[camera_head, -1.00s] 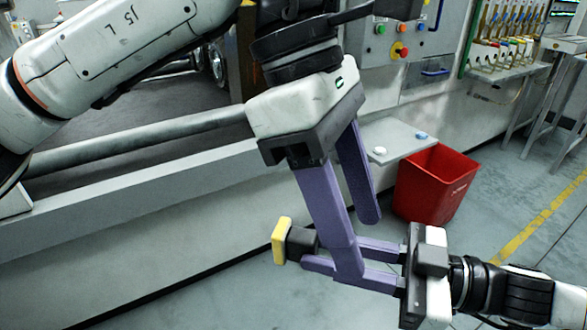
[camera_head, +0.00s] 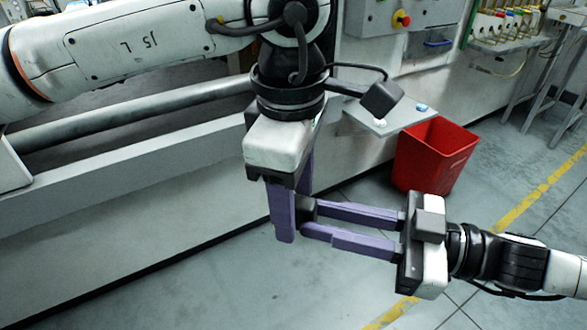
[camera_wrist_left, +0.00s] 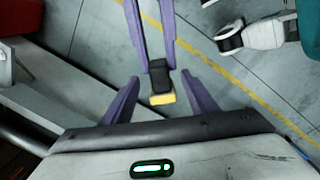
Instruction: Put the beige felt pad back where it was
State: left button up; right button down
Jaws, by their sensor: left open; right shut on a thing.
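My right gripper (camera_head: 312,218) is shut on a dark block (camera_head: 306,205) with a yellow end. In the left wrist view the block (camera_wrist_left: 159,78) points toward my left palm, its yellow end (camera_wrist_left: 162,99) nearest. My left gripper (camera_head: 294,212) is open, pointing down, with its fingers on either side of the block. In the left wrist view both fingers stand apart from it. In the head view the left fingers hide the yellow end. I cannot pick out a separate beige felt pad.
A red bin (camera_head: 434,154) stands on the floor at the right. A grey shelf (camera_head: 395,117) beside it carries a small white piece (camera_head: 379,122) and a small blue piece (camera_head: 421,107). A long machine ledge (camera_head: 130,165) runs along the left. The floor below the grippers is clear.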

pick_arm(q)
jog(key=shift+w+f, duration=0.1)
jog(key=shift+f, duration=0.9)
jog(key=c, duration=1)
jog(key=shift+c, duration=0.8)
pick_arm(e)
jog(key=c, duration=1.5)
grip_release()
jog(key=shift+o, duration=0.2)
jog(key=shift+d, duration=0.1)
